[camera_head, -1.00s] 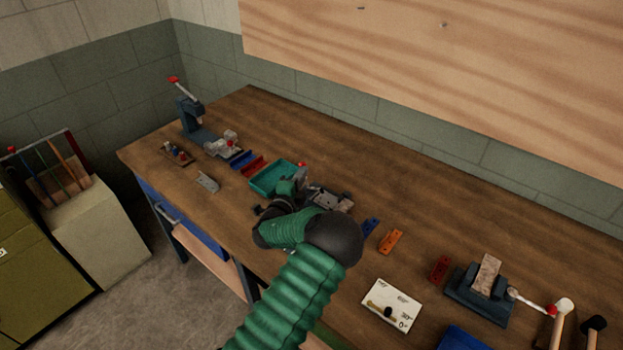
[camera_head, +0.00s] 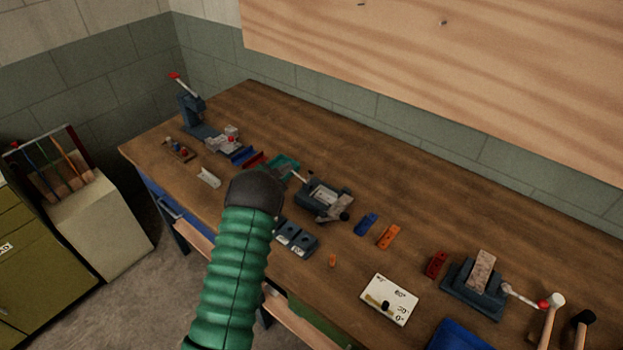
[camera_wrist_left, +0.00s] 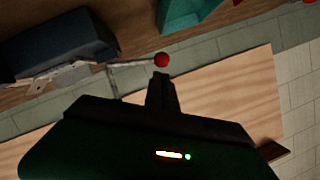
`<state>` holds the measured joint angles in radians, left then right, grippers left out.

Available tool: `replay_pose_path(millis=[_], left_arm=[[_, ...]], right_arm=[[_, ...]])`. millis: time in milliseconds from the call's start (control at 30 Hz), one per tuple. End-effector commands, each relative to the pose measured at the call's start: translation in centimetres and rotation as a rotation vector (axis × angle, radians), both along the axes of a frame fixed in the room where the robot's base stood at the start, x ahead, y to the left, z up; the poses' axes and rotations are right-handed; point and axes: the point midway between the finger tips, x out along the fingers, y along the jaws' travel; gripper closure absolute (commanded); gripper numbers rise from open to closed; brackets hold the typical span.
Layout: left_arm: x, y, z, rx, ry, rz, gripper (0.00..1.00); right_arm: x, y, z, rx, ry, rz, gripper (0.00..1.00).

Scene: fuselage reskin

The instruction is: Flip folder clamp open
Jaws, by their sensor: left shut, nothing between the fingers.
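The folder (camera_head: 318,198) is a blue-grey bench tool with pale metal parts in the middle of the workbench. It also shows at the left of the wrist view (camera_wrist_left: 62,45). A thin clamp lever (camera_wrist_left: 130,64) extends from it and ends in a red ball knob (camera_wrist_left: 162,60). My left gripper (camera_wrist_left: 160,78) is shut and empty, with its tips just by the knob in the picture; I cannot tell whether they touch. In the head view my left arm covers the gripper's fingers. My right gripper is not in view.
A teal tray (camera_head: 284,166) lies behind my left arm. Blue-grey blocks (camera_head: 296,238), a blue block (camera_head: 366,223) and an orange block (camera_head: 389,236) lie near the folder. A white angle card (camera_head: 390,299) and a vise-like tool (camera_head: 475,287) stand to the right. The back right bench is clear.

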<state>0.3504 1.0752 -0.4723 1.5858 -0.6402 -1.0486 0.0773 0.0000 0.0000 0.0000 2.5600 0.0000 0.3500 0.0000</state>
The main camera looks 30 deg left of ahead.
Motion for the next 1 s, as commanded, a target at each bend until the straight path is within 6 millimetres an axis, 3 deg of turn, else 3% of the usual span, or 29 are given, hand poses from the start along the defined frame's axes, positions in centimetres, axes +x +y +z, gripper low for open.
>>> replay_pose_path(millis=[400, 1000], left_arm=[[0.1, 0.8, -1.2, -0.042, 0.004, -0.001, 1.00], [0.2, 0.8, -1.2, -0.041, 0.006, 0.000, 1.00]], right_arm=[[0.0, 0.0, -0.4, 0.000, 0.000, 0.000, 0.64], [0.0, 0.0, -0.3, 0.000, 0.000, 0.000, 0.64]])
